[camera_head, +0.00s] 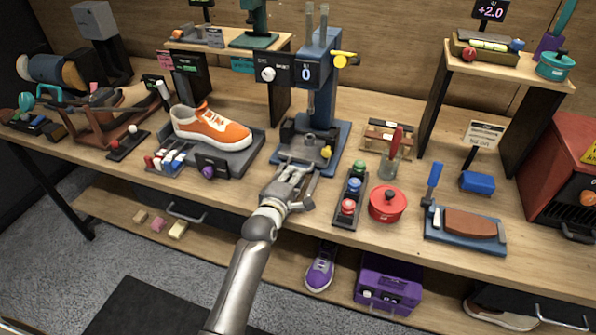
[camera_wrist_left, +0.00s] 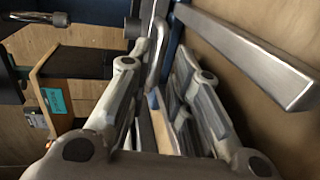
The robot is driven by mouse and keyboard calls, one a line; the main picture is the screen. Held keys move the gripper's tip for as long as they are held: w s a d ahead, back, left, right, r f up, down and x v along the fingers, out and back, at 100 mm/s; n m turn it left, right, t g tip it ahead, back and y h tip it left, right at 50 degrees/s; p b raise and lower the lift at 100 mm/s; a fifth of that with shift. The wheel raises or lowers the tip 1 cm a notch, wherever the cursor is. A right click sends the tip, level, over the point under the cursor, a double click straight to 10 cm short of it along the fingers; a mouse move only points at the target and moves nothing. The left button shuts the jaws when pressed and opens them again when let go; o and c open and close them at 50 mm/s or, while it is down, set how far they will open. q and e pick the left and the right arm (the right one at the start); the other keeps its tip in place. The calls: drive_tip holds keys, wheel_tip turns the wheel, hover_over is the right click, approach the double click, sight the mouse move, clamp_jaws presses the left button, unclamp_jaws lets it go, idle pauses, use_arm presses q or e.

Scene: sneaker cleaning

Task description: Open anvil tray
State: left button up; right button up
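The blue press (camera_head: 318,70) stands at the middle of the bench, with a "0" display on its head. A dark anvil tray (camera_head: 290,147) sits low in its base. My left gripper (camera_head: 297,180) is just in front of this base, its fingers spread apart. In the left wrist view, the two fingers of my left gripper (camera_wrist_left: 160,68) stand on either side of a slim grey handle-like bar (camera_wrist_left: 155,48). I cannot tell whether they touch it. My right gripper is not in view.
An orange sneaker (camera_head: 211,128) on a grey stand is to the left. A button strip (camera_head: 351,196) and a red pot (camera_head: 387,204) stand close to the right of my gripper. The bench's front edge is below my wrist. A long metal bar (camera_wrist_left: 245,55) shows in the wrist view.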

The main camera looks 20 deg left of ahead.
use_arm(q)
drive_tip(key=shift+x, duration=1.7)
drive_tip(key=shift+r, duration=0.1)
clamp_jaws()
